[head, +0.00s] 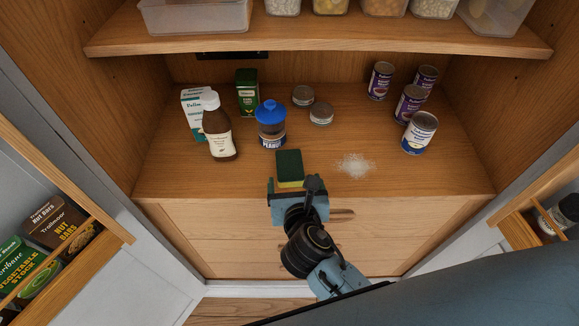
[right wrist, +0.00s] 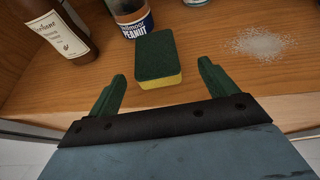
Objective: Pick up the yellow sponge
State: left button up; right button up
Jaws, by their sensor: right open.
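The yellow sponge (head: 289,169) has a dark green top layer and lies flat near the front edge of the wooden shelf. In the right wrist view, the sponge (right wrist: 157,62) sits just beyond and between the fingertips, with its yellow side facing me. My right gripper (head: 293,187) is open, and in the right wrist view its two green fingers (right wrist: 160,80) are spread wider than the sponge. Nothing is between the fingers' inner faces and the sponge appears apart from both. My left gripper is not in view.
A peanut jar (head: 271,128) with a blue lid stands just behind the sponge, and a brown bottle (head: 218,130) stands to its left. White spilled grains (head: 355,165) lie to the right. Several cans (head: 420,132) stand at the right. An upper shelf (head: 310,40) overhangs the back.

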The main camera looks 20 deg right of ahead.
aim_at(290, 169)
jog(key=shift+x, duration=1.1)
jog(key=x, duration=0.5)
jog(key=shift+w+a+b, duration=0.25)
jog(key=shift+w+b, duration=0.1)
jog(key=shift+b, duration=0.05)
jog(key=shift+r, duration=0.1)
jog(key=c, duration=1.1)
jog(key=shift+o, duration=0.2)
jog(key=shift+r, duration=0.1)
